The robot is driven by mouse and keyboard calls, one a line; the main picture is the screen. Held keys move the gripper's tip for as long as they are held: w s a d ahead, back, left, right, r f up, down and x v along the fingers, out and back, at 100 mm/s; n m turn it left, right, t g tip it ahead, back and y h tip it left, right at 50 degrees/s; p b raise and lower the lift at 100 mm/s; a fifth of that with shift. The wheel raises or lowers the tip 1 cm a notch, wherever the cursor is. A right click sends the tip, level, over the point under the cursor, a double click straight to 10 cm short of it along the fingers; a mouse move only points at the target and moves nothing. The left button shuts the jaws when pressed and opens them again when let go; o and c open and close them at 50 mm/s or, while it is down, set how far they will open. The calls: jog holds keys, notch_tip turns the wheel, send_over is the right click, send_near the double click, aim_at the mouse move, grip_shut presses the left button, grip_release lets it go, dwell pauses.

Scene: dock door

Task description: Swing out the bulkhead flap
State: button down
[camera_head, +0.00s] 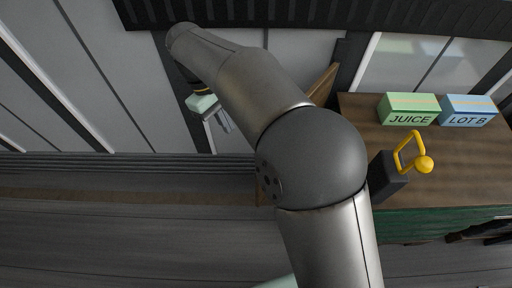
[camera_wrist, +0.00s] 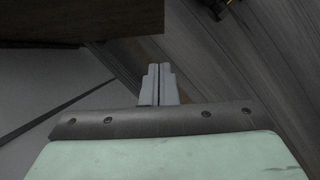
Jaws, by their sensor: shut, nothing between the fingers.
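My gripper (camera_head: 222,124) is at the upper left of centre in the head view, in front of the grey wall panels. In the wrist view its two grey fingers (camera_wrist: 159,68) are together with nothing between them. A brown wooden panel (camera_head: 325,84), which looks like the flap, shows as a slanted strip behind my arm; most of it is hidden. In the wrist view a dark brown board (camera_wrist: 75,18) fills the upper left, beyond the fingertips and apparently apart from them. I cannot tell how far the flap is swung, and no handle on it shows.
A wooden-topped counter (camera_head: 450,170) stands at the right, with a green JUICE box (camera_head: 408,110) and a blue LOT B box (camera_head: 467,111). A dark block with a yellow handle and ball knob (camera_head: 424,164) is at its near left. The grey floor (camera_head: 120,235) at left is clear.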

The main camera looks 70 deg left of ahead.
jog(key=w+d+f, duration=0.4)
jog(key=d+f, duration=0.2)
jog(key=f, duration=0.2)
jog(key=shift+f, duration=0.25)
jog(key=shift+w+d+b, duration=0.1)
jog(key=shift+d+b, duration=0.1)
jog(key=shift+b, duration=0.1)
